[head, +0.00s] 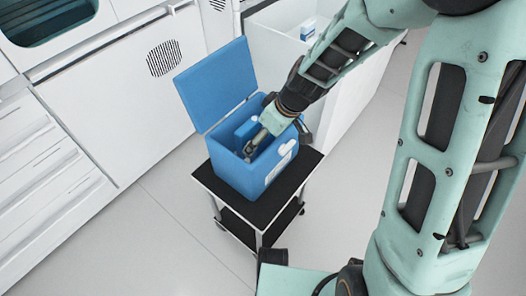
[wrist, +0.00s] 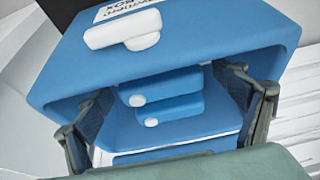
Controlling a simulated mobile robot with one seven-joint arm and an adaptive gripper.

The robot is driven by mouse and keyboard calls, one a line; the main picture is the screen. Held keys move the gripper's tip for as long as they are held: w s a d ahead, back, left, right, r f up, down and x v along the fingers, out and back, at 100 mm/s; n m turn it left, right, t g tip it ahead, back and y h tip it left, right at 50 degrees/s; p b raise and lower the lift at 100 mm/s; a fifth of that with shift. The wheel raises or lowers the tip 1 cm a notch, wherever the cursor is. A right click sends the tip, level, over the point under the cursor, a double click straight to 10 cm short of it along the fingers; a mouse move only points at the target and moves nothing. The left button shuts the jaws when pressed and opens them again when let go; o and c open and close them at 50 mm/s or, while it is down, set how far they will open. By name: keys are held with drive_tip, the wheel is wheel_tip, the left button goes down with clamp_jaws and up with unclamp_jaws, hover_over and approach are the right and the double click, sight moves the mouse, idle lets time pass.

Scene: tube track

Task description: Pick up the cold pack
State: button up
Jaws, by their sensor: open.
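The blue box (head: 240,178) stands open on a small black-topped cart, its blue lid (head: 215,85) tilted up. Inside it, the wrist view shows blue cold packs with white caps, an upper one (wrist: 165,84) and a lower one (wrist: 178,108) partly overlapping. A blue pack (head: 247,128) also shows inside the box in the head view. My gripper (head: 252,147) reaches down into the box opening. In the wrist view my gripper (wrist: 168,100) is open, with one finger to each side of the packs and nothing held. The packs' lower parts are hidden.
The box front carries a white latch (wrist: 122,28) and a label. The box walls rise close around my fingers. The cart (head: 262,212) has a lower shelf. White cabinets (head: 120,90) stand behind at left, and a white bin (head: 275,45) stands behind the box. The floor at front left is clear.

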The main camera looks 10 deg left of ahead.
drive_tip(key=shift+w+a+f, duration=0.15)
drive_tip(key=shift+a+f, duration=0.05)
drive_tip(key=shift+f, duration=0.3)
